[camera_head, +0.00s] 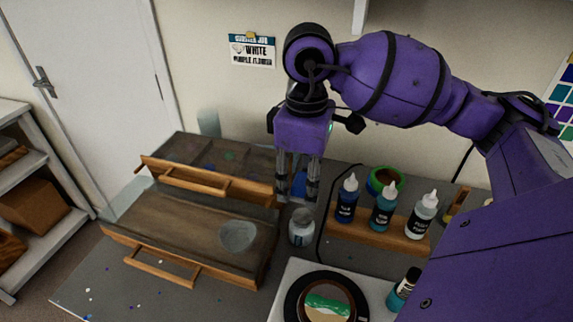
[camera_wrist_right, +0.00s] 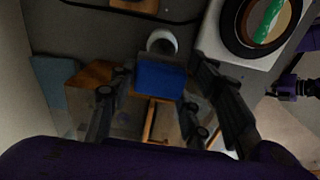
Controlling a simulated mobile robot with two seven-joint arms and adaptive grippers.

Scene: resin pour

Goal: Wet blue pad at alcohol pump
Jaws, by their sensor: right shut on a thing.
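The blue pad (camera_head: 299,186) is between the fingers of my right gripper (camera_head: 298,192), which is shut on it. In the right wrist view the blue pad (camera_wrist_right: 160,79) hangs between the dark fingers of my gripper (camera_wrist_right: 157,92). A small pale container, which looks like the alcohol pump (camera_head: 302,226), stands on the bench just below the gripper. In the wrist view its round white top (camera_wrist_right: 162,37) shows right beside the pad's edge; whether they touch I cannot tell.
A wooden drawer unit (camera_head: 150,221) with a clear cup (camera_head: 237,236) stands to the left. Blue, teal and white bottles (camera_head: 384,207) stand in a wooden rack to the right. A white scale-like device (camera_head: 281,305) with a black round dish (camera_head: 293,297) is in front.

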